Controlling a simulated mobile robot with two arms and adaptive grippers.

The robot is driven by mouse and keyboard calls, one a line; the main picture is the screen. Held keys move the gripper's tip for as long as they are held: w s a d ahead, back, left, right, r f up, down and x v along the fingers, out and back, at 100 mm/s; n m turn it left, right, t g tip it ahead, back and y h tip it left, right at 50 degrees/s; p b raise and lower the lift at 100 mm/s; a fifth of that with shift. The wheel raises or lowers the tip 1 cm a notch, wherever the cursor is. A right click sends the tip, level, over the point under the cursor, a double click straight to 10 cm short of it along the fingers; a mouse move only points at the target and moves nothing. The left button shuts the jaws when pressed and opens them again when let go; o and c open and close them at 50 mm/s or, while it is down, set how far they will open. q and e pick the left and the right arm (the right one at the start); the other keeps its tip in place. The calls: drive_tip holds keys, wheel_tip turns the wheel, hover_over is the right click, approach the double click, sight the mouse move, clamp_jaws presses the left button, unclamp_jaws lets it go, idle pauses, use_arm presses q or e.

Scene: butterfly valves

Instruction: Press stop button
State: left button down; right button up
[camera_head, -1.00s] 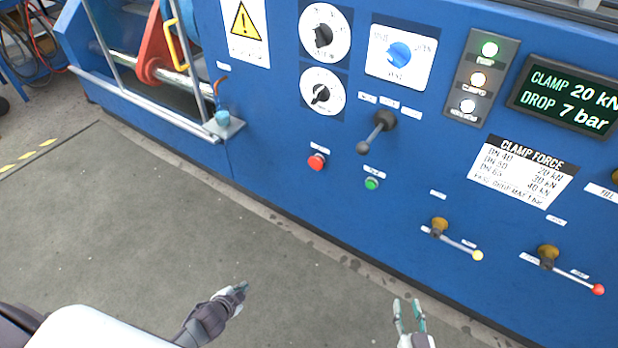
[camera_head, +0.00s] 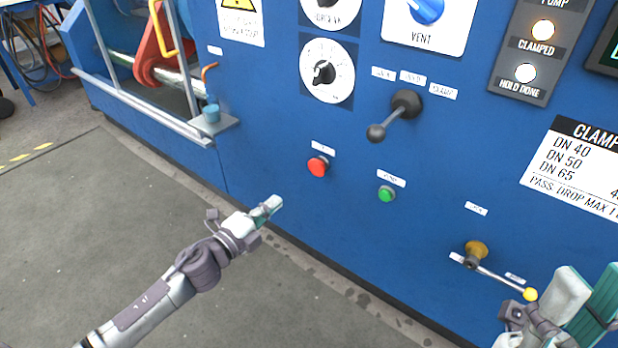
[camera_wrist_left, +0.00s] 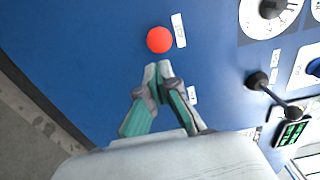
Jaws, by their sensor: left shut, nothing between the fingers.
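The red button (camera_head: 318,167) sits on the front of the blue machine panel, under a small white label whose text I cannot read. It also shows in the left wrist view (camera_wrist_left: 160,39), just beyond the fingertips. My left gripper (camera_head: 273,205) is shut and empty, below and to the left of the red button in the head view. In the left wrist view its closed fingertips (camera_wrist_left: 158,68) point toward the button, with a gap in the picture between them. My right gripper (camera_head: 588,290) is at the lower right, its fingers apart and empty.
A green button (camera_head: 386,194) is right of and below the red one. A black lever (camera_head: 390,118) juts out above. A yellow-tipped valve handle (camera_head: 500,278) is near my right gripper. A blue cup-like part (camera_head: 211,113) sits on a ledge at left. The floor in front is clear.

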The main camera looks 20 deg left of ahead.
sight(315, 168)
use_arm(q)
drive_tip(key=b+x, duration=0.3)
drive_tip(key=x, duration=1)
drive_tip(key=shift+w, duration=0.25)
drive_tip(key=shift+w+d, duration=0.15)
drive_tip(key=shift+w, duration=0.1)
